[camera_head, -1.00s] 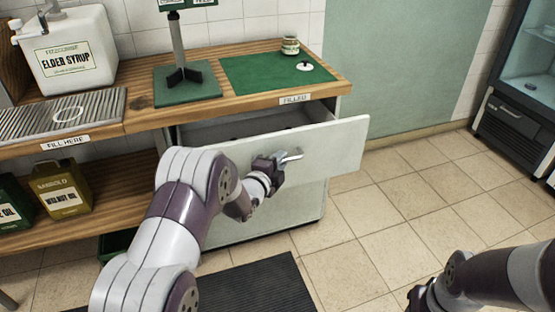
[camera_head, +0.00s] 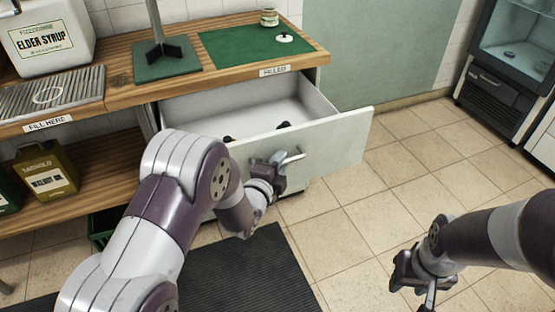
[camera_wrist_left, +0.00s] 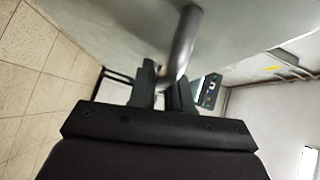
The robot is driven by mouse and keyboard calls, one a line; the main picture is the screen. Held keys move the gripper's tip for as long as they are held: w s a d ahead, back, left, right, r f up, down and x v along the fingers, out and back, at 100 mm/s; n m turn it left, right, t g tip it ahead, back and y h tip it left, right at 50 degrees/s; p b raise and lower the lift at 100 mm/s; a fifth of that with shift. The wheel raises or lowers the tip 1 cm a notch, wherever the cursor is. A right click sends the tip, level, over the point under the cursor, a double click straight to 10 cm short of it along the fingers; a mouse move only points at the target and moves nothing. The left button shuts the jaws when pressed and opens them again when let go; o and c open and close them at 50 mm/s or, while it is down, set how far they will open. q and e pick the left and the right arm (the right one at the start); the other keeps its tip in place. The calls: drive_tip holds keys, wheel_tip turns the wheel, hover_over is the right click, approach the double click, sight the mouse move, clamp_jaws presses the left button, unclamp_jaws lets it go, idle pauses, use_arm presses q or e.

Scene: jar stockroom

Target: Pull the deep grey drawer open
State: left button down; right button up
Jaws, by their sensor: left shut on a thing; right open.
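The deep grey drawer (camera_head: 340,142) is pulled well out from under the wooden counter, and its pale interior shows. My left gripper (camera_head: 281,165) is at the drawer's front, shut on the metal bar handle (camera_head: 295,157). In the left wrist view the handle (camera_wrist_left: 181,45) curves down between the two dark fingers (camera_wrist_left: 163,88). My right gripper (camera_head: 428,290) is low at the right, open and away from the drawer; its fingertips are partly cut off by the frame's lower edge.
A jar (camera_head: 269,17) and a white lid (camera_head: 285,38) are on the green mat (camera_head: 235,45) on the counter. A black floor mat (camera_head: 245,270) lies below the drawer. A glass-fronted cabinet (camera_head: 505,60) stands at the far right. Tiled floor right of the drawer is clear.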

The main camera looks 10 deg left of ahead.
use_arm(q)
drive_tip(key=shift+f, duration=0.1)
drive_tip(key=c, duration=1.2)
unclamp_jaws()
drive_tip(key=p+v, duration=0.3)
drive_tip(key=v, duration=0.9)
drive_tip(key=shift+s+a, duration=0.1)
drive_tip(key=shift+s, duration=0.25)
